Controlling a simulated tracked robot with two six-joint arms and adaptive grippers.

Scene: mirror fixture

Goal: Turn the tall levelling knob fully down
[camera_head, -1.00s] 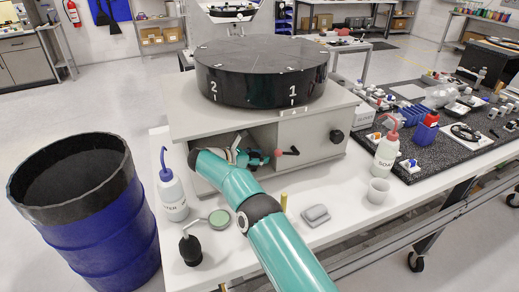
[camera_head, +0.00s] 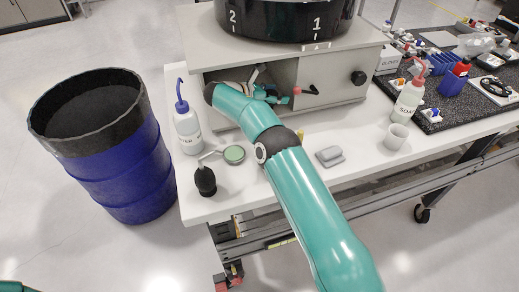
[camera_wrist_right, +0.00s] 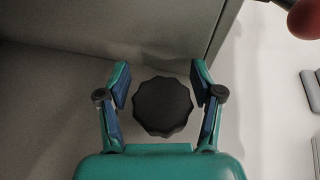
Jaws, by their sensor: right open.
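A dark, fluted round knob (camera_wrist_right: 163,106) sits between the two fingers of my right gripper (camera_wrist_right: 160,77) in the right wrist view. The fingers are apart, one on each side of the knob, with a visible gap on both sides. In the head view my right gripper (camera_head: 272,96) is inside the open front bay of the grey fixture base (camera_head: 328,78). There my own arm and the bay hide the knob, so its height cannot be told. My left gripper is out of view.
A red-ball lever (camera_head: 298,90) is close to the right gripper, and its ball (camera_wrist_right: 305,18) shows in the wrist view. A black side knob (camera_head: 358,77) is on the front panel. A wash bottle (camera_head: 187,128) and blue drum (camera_head: 120,165) stand left.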

